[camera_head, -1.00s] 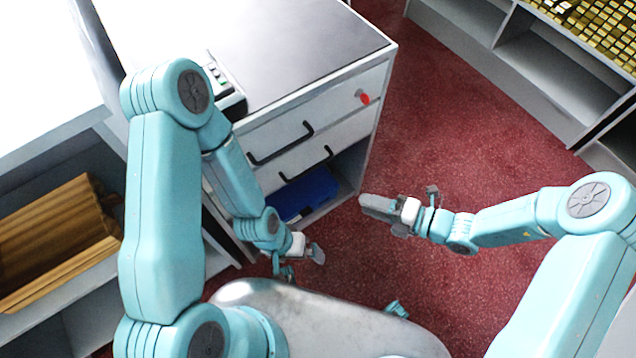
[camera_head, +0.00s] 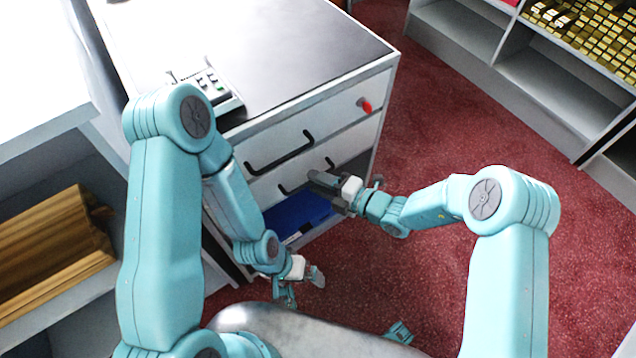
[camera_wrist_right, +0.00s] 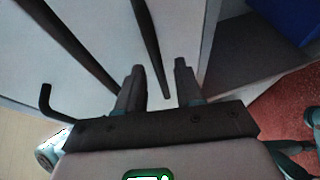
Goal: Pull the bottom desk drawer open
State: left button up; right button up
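The grey-white desk (camera_head: 362,93) has two shut drawers with black bar handles. The bottom drawer's handle (camera_head: 286,189) is partly hidden by my right gripper (camera_head: 318,181), which is at its right part. In the right wrist view, the gripper's two fingers (camera_wrist_right: 158,70) stand apart, and the bottom handle's bar (camera_wrist_right: 148,42) runs between them. I cannot tell whether they touch it. The top drawer's handle (camera_head: 280,152) is above; it also shows in the right wrist view (camera_wrist_right: 70,42). My left gripper (camera_head: 308,278) hangs low before the desk, away from the handles; its opening is unclear.
A blue bin (camera_head: 297,215) sits in the open space under the drawers. A red knob (camera_head: 365,105) is on the top drawer's front. A keypad device (camera_head: 212,88) lies on the desktop. Shelves flank the desk on both sides. Red carpet (camera_head: 440,120) is clear at right.

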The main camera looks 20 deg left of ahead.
jog(key=shift+a, duration=0.25)
grip_shut()
jog(key=shift+w, duration=0.1)
dwell(1.2)
